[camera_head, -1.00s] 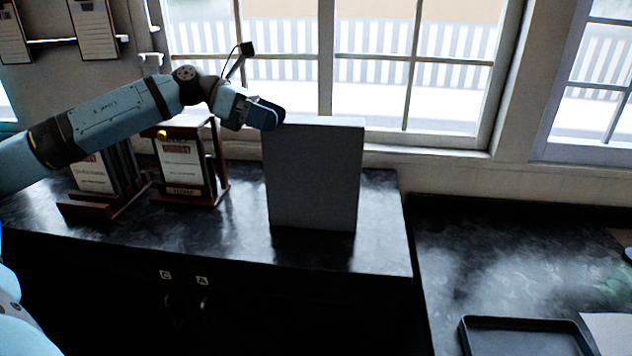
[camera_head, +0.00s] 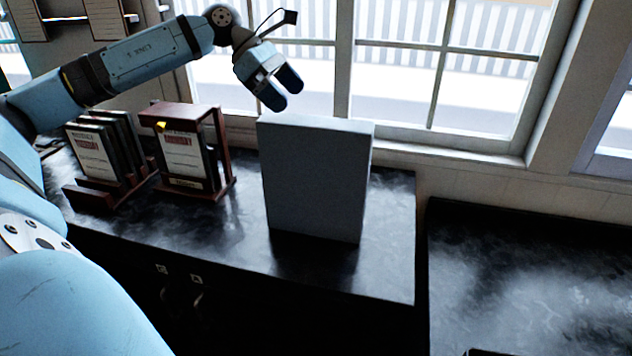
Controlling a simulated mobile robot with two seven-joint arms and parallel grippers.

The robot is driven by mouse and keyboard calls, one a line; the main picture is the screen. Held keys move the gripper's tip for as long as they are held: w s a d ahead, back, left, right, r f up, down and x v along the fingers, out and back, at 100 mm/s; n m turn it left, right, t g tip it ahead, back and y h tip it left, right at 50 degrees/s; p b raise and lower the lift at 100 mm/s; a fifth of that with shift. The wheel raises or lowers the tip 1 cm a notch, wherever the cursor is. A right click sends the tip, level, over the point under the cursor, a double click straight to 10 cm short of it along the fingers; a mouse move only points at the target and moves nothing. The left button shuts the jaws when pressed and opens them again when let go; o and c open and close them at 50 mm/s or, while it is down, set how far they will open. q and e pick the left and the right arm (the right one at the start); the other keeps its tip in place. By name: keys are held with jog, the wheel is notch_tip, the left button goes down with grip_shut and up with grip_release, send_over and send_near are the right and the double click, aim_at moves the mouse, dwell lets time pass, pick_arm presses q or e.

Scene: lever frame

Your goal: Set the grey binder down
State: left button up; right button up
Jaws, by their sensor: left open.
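The grey binder (camera_head: 315,183) stands upright on the black countertop (camera_head: 385,262), near its right part, in front of the window. My left gripper (camera_head: 282,92) is above the binder's upper left corner, with its two dark fingers apart and nothing between them. It appears clear of the binder. My right gripper is not in view.
A dark red wooden rack (camera_head: 222,150) holding framed plaques stands left of the binder. Another plaque holder (camera_head: 95,155) stands further left. A lower black surface (camera_head: 520,270) lies to the right past a gap. The counter in front of the binder is clear.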

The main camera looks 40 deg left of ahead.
aim_at(312, 120)
pick_arm(q)
jog(key=shift+x, duration=0.75)
jog(key=p+x, duration=0.2)
jog(key=x, duration=0.2)
jog(key=shift+s+d+p, duration=0.15)
jog(key=shift+d+p, duration=0.05)
jog(key=shift+p, duration=0.1)
jog(key=shift+w+d+f, duration=0.25)
jog(key=shift+f, duration=0.25)
jog(key=shift+c, duration=1.3)
grip_shut()
